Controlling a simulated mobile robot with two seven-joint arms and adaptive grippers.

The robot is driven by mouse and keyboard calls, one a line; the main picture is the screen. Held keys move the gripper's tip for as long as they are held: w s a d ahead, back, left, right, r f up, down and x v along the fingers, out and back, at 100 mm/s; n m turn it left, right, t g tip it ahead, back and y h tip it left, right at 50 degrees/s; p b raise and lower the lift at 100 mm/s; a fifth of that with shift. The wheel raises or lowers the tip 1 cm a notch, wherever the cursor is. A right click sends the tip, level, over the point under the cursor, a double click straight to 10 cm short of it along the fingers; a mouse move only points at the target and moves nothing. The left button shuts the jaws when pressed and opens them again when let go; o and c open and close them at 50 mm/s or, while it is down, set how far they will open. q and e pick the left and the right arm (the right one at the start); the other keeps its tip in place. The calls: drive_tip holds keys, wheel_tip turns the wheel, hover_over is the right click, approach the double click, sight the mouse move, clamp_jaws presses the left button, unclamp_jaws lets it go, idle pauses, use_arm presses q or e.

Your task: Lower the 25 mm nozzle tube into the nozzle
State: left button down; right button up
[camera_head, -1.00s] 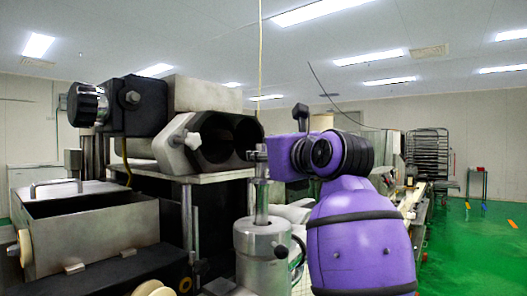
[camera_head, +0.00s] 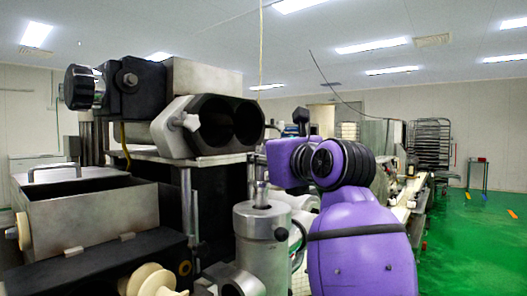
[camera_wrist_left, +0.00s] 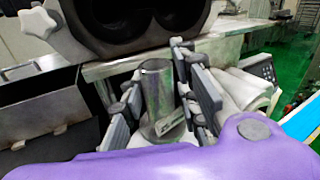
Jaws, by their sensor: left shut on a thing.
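The nozzle tube (camera_head: 261,190) is a slim grey metal cylinder. It stands upright in the top opening of the nozzle (camera_head: 262,240), a wide steel cylinder with a side knob. A short length of tube shows above the rim; its lower end is hidden inside. My left gripper (camera_head: 258,160), on the purple arm, is shut on the tube's upper part. In the left wrist view the tube (camera_wrist_left: 157,92) is upright between the dark finger pads of the left gripper (camera_wrist_left: 160,95), with the nozzle body partly visible below. My right gripper is not in view.
The encrusting machine's black twin-bore housing (camera_head: 225,122) is close behind and left of the gripper. A steel hopper (camera_head: 90,215) is at the left, with a cream roller (camera_head: 155,280) in front. White rounded parts (camera_head: 295,205) lie behind the nozzle. Green floor is open at right.

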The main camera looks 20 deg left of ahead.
sight(263, 178)
use_arm(q)
drive_tip(key=shift+f+b, duration=0.7)
drive_tip(key=shift+f, duration=1.65)
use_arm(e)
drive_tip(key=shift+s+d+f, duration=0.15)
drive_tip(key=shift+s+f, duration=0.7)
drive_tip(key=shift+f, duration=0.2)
use_arm(q)
drive_tip(key=c, duration=1.3)
unclamp_jaws()
drive_tip(key=shift+o, duration=0.4)
drive_tip(key=shift+o, duration=0.7)
